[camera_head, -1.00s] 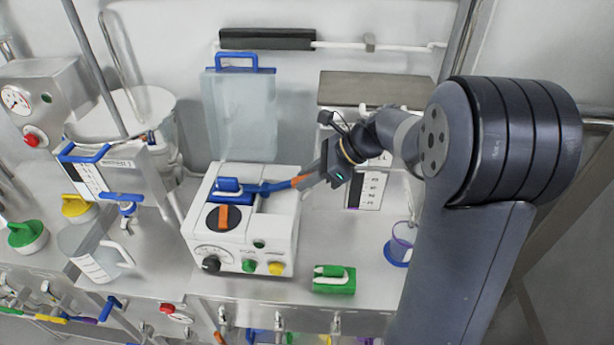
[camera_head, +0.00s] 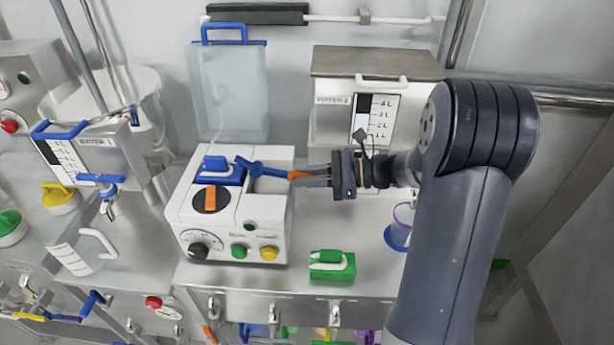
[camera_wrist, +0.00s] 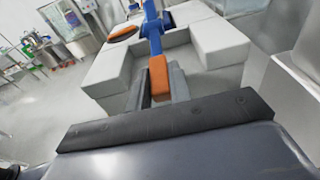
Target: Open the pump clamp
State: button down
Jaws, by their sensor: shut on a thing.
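The white pump (camera_head: 231,222) stands on the bench with a blue clamp block (camera_head: 218,172) and an orange-marked round dial (camera_head: 210,200) on top. A blue clamp lever (camera_head: 262,169) with an orange end (camera_head: 298,175) reaches right from the pump's top. My gripper (camera_head: 312,176) is shut on the orange end, to the right of the pump. In the wrist view the orange end (camera_wrist: 159,76) sits between my two fingers, and the blue lever (camera_wrist: 153,35) runs away from it toward the pump. The lever's joint is not clear.
A green block (camera_head: 332,266) lies in front of my gripper. A blue-based cup (camera_head: 397,237) stands near my arm. A jug (camera_head: 80,247) is at left.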

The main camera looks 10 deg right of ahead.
jog(key=shift+f, duration=0.15)
dwell(0.3)
jog(key=c, duration=1.3)
grip_release()
jog(key=v, duration=1)
jog(key=shift+s+d+f, duration=0.1)
jog(key=shift+d, duration=0.3)
